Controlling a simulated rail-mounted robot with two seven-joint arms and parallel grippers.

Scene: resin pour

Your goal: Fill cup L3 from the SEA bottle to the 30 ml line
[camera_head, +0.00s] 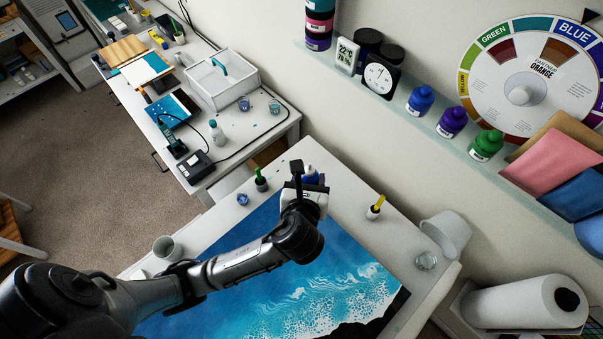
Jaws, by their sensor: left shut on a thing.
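I cannot tell which cup is L3. A small blue cup (242,199) stands on the table left of the gripper. A clear cup (426,260) stands at the table's right end. No SEA label or 30 ml line is readable. My right gripper is not in view.
A blue wave painting (325,285) covers much of the table under my left arm. A white bucket (447,232), a pot with a yellow tool (375,208) and one with a green tool (261,182) stand around. Blue (420,100), purple (452,122) and green (487,145) bottles line the shelf.

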